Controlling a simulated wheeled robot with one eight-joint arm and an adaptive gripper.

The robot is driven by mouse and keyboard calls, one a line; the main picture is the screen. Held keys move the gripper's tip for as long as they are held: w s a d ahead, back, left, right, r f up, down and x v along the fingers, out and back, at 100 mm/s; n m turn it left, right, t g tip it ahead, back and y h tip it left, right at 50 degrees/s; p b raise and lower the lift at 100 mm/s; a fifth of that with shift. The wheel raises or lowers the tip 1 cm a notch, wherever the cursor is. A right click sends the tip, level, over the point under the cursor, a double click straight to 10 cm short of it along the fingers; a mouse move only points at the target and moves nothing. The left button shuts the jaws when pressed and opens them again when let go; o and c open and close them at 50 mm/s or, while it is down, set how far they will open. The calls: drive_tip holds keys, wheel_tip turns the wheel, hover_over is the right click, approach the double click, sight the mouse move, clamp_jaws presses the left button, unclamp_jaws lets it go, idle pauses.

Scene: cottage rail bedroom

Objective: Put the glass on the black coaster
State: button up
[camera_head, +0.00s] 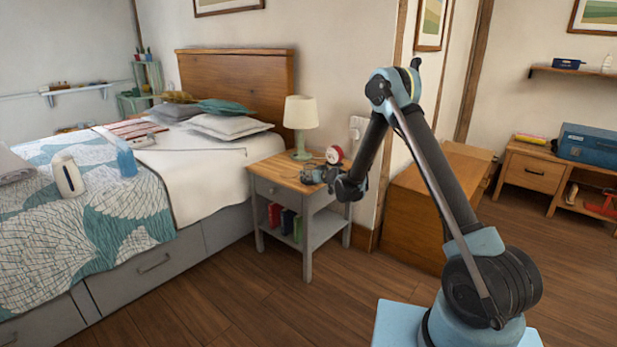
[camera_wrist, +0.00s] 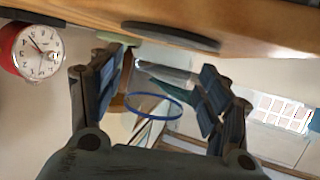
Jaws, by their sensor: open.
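My gripper (camera_wrist: 157,90) is open at the nightstand top, and it also shows in the head view (camera_head: 318,175). The wrist picture is upside down, with the tabletop along its upper edge. A clear glass with a blue rim (camera_wrist: 152,117) shows between the two fingers. Its walls are faint and its base is hard to make out. A dark round coaster (camera_wrist: 185,37) lies flat on the wood close to the glass. I cannot tell whether the glass stands on it or whether the fingers touch the glass. A second dark flat disc (camera_wrist: 30,17) lies near the clock.
A red alarm clock (camera_wrist: 38,50) stands beside my gripper on the nightstand (camera_head: 262,183). A cream-shaded lamp (camera_head: 300,112) stands at its back. The bed (camera_head: 190,180) is to the left, a wooden chest (camera_head: 412,215) to the right. Floor in front is clear.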

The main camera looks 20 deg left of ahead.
drive_tip(key=s+d+r+m+g+h, duration=0.1)
drive_tip(key=s+d+r+h, duration=0.1)
drive_tip(key=s+d+r, duration=0.75)
drive_tip(key=s+d+r+m+g+h, duration=0.1)
drive_tip(key=s+d+r+h, duration=0.2)
drive_tip(key=d, duration=1.2)
drive_tip(key=s+d+r+m+g, duration=0.1)
drive_tip(key=s+d+r, duration=0.6)
drive_tip(key=d, duration=0.5)
drive_tip(key=s+d+f+m+g+h, duration=0.1)
drive_tip(key=s+d+f+m+h, duration=0.1)
drive_tip(key=s+d, duration=0.5)
drive_tip(key=s+d+f+m+g+h, duration=0.1)
drive_tip(key=s+d, duration=0.6)
drive_tip(key=s, duration=0.9)
drive_tip(key=s+d+f+m+g+h, duration=0.2)
drive_tip(key=s+d, duration=0.6)
drive_tip(key=s, duration=0.4)
wheel_tip(320, 180, down, 3)
drive_tip(key=shift+r+m+g+h, duration=0.1)
drive_tip(key=shift+m+g+h, duration=0.25)
drive_tip(key=shift+m, duration=0.25)
